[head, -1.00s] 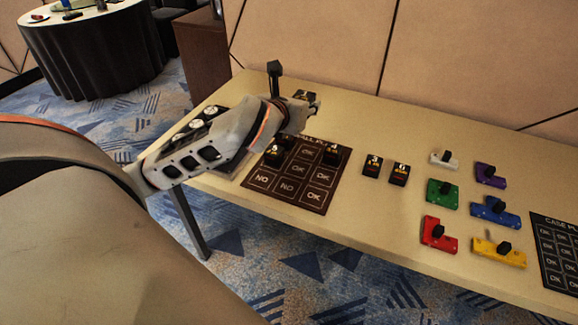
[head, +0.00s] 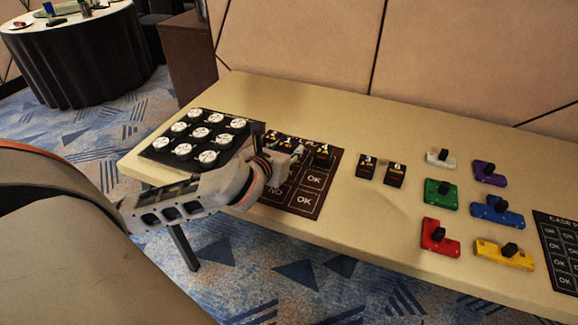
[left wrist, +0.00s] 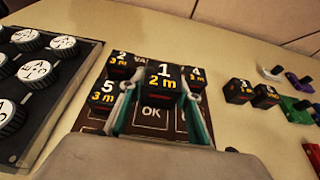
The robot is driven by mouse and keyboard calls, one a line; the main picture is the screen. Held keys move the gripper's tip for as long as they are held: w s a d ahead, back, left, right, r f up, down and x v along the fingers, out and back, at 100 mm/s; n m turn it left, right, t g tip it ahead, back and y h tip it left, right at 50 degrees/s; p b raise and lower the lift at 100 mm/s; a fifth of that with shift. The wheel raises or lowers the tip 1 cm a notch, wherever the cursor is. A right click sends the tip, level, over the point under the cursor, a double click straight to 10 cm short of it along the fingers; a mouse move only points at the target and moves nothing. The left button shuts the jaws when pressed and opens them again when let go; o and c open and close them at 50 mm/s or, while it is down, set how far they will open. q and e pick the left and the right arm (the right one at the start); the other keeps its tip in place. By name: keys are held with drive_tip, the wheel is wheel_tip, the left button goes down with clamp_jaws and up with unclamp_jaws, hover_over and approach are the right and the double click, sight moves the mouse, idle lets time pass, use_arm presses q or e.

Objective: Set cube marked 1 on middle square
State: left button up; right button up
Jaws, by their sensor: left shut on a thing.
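My left gripper (head: 287,156) is shut on the black cube marked 1 (left wrist: 161,87), which reads "1, 2 m" in the left wrist view. It holds the cube upright over the dark square-marked mat (head: 306,197). An OK square (left wrist: 152,114) shows just in front of the cube; I cannot tell the gap beneath it. On the mat, the cube marked 2 (left wrist: 119,64) and the cube marked 5 (left wrist: 103,95) stand to the left, and the cube marked 4 (head: 323,156) stands to the right. My right gripper is not in view.
Cubes marked 3 (head: 365,168) and 6 (head: 395,175) stand right of the mat. Several coloured pieces, including a green one (head: 441,195), lie farther right. A black tray of white-topped discs (head: 207,138) is at the left. The table's front strip is clear.

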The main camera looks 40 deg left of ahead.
use_arm(q)
wheel_tip(320, 180, down, 5)
drive_tip(key=shift+f+b, duration=0.15)
drive_tip(key=shift+b, duration=0.6)
drive_tip(key=shift+f, duration=0.2)
drive_tip(key=shift+r, duration=0.1)
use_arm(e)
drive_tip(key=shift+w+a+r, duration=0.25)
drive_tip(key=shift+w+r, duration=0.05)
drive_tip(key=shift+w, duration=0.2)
use_arm(q)
drive_tip(key=shift+f, duration=0.25)
drive_tip(key=o, duration=0.9)
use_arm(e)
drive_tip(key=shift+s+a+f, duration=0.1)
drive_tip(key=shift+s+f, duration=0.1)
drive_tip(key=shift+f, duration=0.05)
use_arm(q)
drive_tip(key=shift+r, duration=0.1)
